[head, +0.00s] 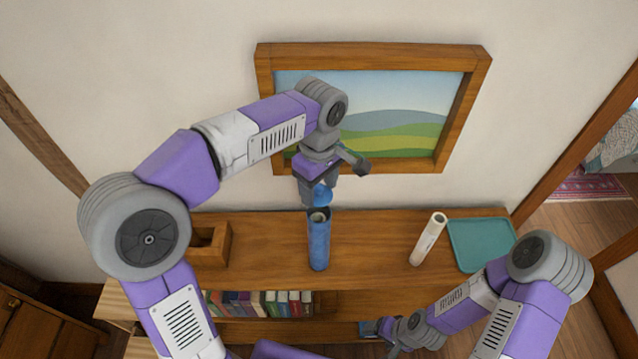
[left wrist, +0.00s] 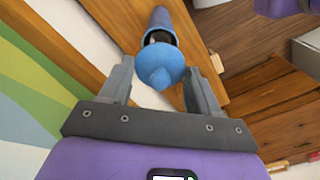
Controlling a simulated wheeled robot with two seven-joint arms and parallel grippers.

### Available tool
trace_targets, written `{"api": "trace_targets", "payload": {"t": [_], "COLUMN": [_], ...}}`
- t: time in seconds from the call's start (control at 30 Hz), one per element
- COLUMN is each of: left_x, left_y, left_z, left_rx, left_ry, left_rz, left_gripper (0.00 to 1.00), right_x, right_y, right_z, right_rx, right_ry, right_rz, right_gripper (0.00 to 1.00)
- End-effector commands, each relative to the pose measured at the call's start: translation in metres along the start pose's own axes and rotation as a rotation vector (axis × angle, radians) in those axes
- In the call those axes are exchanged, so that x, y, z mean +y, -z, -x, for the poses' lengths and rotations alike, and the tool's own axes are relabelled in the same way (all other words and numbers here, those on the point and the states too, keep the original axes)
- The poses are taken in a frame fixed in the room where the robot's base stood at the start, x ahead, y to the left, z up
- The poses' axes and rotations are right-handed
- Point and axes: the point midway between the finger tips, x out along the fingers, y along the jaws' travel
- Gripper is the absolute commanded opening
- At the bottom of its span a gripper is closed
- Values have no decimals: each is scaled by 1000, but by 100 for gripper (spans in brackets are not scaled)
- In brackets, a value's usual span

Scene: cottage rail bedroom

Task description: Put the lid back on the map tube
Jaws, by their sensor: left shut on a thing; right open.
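The blue map tube (head: 319,246) stands upright on the wooden shelf top, its dark open mouth facing up. My left gripper (head: 321,193) is shut on the blue lid (head: 323,196), just above the tube's mouth. In the left wrist view the lid (left wrist: 160,66) sits between the two fingers, and the tube (left wrist: 165,18) shows beyond it with part of its dark opening visible. The lid appears apart from the rim and covers part of the mouth in that view. My right gripper (head: 377,330) is open, low in front of the shelf, partly hidden by its own wrist.
A wooden box (head: 208,246) is at the left. Books (head: 262,303) fill the shelf below. A framed landscape picture (head: 390,115) hangs close behind my left gripper.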

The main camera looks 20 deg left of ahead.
Motion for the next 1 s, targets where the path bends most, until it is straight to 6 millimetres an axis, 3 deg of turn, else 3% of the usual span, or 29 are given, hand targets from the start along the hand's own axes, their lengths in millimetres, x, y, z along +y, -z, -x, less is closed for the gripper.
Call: {"api": "trace_targets", "payload": {"t": [0.53,1.0], "left_x": [0,0], "left_y": [0,0], "left_z": [-50,-55], "left_rx": [0,0], "left_ry": [2,1], "left_rz": [-1,-1], "left_gripper": [33,33], "right_x": [13,14], "right_y": [2,2], "right_z": [-35,-37], "right_rx": [0,0], "right_ry": [0,0], "right_rz": [0,0], "right_gripper": [73,73]}}
